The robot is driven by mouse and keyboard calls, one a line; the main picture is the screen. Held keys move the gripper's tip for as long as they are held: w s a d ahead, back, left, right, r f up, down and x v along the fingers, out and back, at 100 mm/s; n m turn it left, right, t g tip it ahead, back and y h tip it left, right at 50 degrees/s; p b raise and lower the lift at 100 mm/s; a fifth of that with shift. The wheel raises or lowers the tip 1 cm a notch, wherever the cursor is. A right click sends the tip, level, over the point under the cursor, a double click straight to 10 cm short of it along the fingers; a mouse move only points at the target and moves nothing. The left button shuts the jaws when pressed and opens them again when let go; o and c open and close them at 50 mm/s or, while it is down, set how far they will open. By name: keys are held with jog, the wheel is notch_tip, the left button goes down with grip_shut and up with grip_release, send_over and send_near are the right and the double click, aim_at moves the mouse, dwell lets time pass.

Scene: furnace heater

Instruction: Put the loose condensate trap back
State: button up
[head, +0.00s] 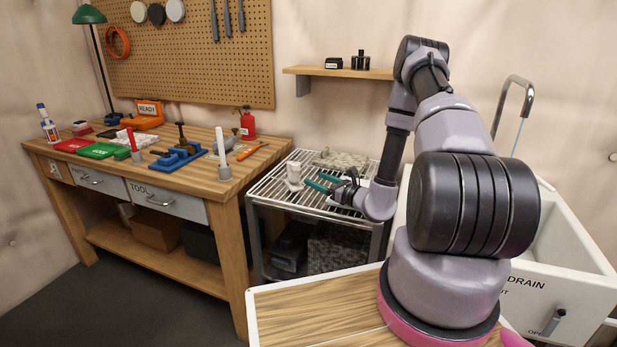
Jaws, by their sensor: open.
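A small white fitting (293,175), which looks like the condensate trap, stands on the wire-rack cart (262,196). My gripper (316,181) is low over the rack, just right of the white fitting. Its teal fingers are open and point left toward the fitting, with a small gap and nothing visible between them. A second white upright tube part (222,160) stands near the right front of the wooden workbench (190,178). I cannot tell for certain which white part is the loose trap.
A grey textured block (340,160) lies at the back of the rack. A white sink (562,245) marked DRAIN is at the right, behind my arm. A shelf (340,72) hangs above.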

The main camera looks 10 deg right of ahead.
jog(key=shift+s+d, duration=0.25)
jog(key=shift+s, duration=0.2)
jog(key=s+a+r+n+g+y, duration=0.1)
jog(key=a+r+n+g+y, duration=0.25)
jog(key=r, duration=0.35)
jog(key=s+a+r+n+g+y, duration=0.1)
jog(key=a+r+n+g+y, duration=0.1)
jog(key=a+r+n, duration=0.3)
jog(key=s+a+r+n+g, duration=0.4)
jog(key=s+r+n+g, duration=0.4)
jog(key=s+r, duration=0.3)
jog(key=s+d+r+n+t+h, duration=0.2)
jog(key=s+d+r+n+h, duration=0.2)
jog(key=s+d+r+h, duration=0.1)
jog(key=s+d+r+n+t+h, duration=0.3)
jog(key=s+d+r+n+h, duration=0.2)
jog(key=s+r, duration=0.5)
jog(key=s+d+h, duration=0.1)
jog(key=h, duration=0.1)
jog(key=shift+r+h, duration=0.3)
jog(key=shift+h, duration=0.05)
jog(key=shift+t, duration=0.25)
